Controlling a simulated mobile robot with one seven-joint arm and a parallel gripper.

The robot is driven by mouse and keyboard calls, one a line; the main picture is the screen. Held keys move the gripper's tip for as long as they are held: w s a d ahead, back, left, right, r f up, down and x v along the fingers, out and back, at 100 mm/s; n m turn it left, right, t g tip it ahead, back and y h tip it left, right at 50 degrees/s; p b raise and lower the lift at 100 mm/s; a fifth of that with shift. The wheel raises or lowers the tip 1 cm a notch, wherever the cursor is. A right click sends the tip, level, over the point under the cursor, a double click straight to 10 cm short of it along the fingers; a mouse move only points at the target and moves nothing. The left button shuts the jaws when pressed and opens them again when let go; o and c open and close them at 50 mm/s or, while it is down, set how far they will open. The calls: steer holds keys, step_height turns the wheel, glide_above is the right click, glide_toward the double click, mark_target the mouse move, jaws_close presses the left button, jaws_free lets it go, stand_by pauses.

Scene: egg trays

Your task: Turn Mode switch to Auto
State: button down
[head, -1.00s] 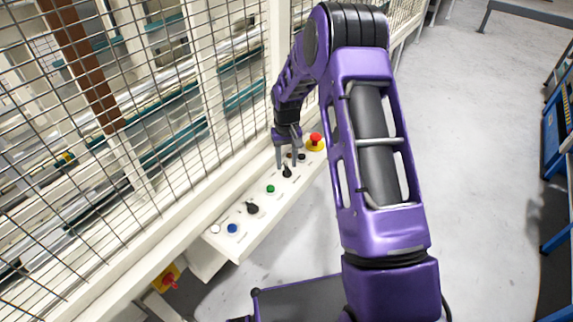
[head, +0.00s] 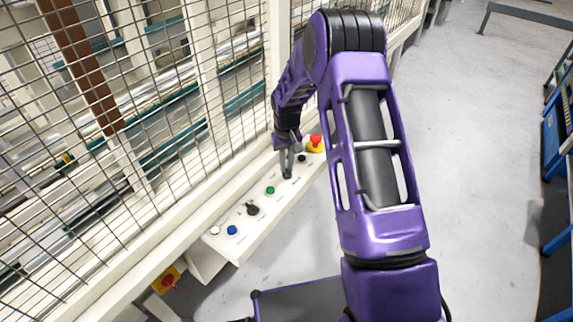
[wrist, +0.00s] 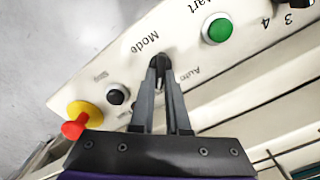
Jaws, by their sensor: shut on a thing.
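The Mode switch (head: 287,176) is a black rotary knob on the white control panel (head: 262,213). In the wrist view the knob (wrist: 160,60) shows under the "Mode" label, with "Auto" printed to its right and a blurred label to its left. My gripper (head: 286,169) reaches down from above and its two fingers are closed on the knob. In the wrist view the fingertips (wrist: 161,68) meet at the knob and cover most of it. I cannot tell which way the knob points.
A green Start button (head: 270,190), another black knob (head: 253,209), a blue button (head: 232,230) and a white one share the panel. A black button (wrist: 116,96) and a red emergency stop (head: 316,141) sit on the other side. A mesh fence (head: 150,110) stands behind.

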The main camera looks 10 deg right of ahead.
steer(key=shift+n, duration=0.3)
steer(key=n, duration=0.3)
steer(key=shift+a+n, duration=0.1)
steer(key=shift+n, duration=0.2)
steer(key=n, duration=0.3)
steer(key=shift+a+n+p, duration=0.1)
steer(key=shift+n+p, duration=0.2)
steer(key=shift+n, duration=0.1)
steer(key=n, duration=0.3)
steer(key=shift+s+n+p, duration=0.1)
steer(key=shift+n+p, duration=0.2)
steer(key=n, duration=0.4)
steer(key=shift+s+a+p, duration=0.1)
steer(key=shift+s+p, duration=0.05)
steer(key=shift+p, duration=0.25)
steer(key=shift+n, duration=0.3)
steer(key=c, duration=0.9)
jaws_free()
